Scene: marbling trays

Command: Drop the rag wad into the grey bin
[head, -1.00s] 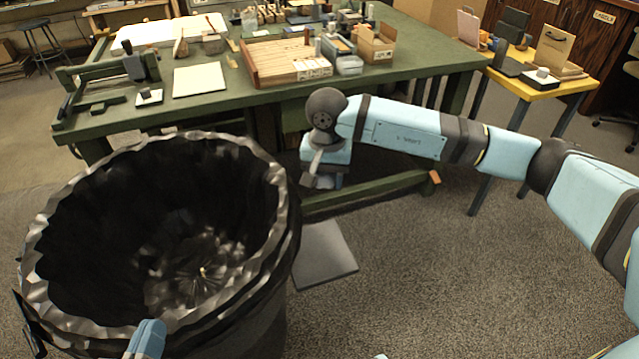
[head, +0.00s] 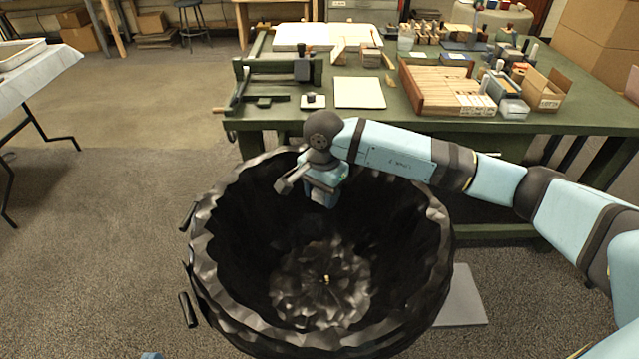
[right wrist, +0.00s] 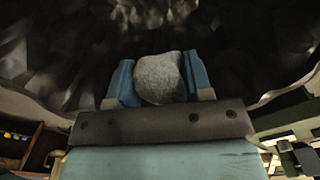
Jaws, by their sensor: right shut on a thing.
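The grey bin (head: 208,240) stands in the middle of the head view. It is large and round, with a crumpled dark liner folded over its rim and a small yellowish speck at its bottom. My right gripper (head: 322,200) appears over the far part of the bin's opening. In the right wrist view the rag wad (right wrist: 160,80), a rounded grey lump, sits between the two blue fingers, with the dark liner behind it. Only a small blue tip of my left gripper (head: 151,355) shows at the bottom edge.
A green workbench (head: 390,118) stands just behind the bin, with a wooden tray (head: 412,92), an open cardboard box (head: 543,92) and white sheets on it. A flat grey slab (head: 465,300) lies on the floor right of the bin.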

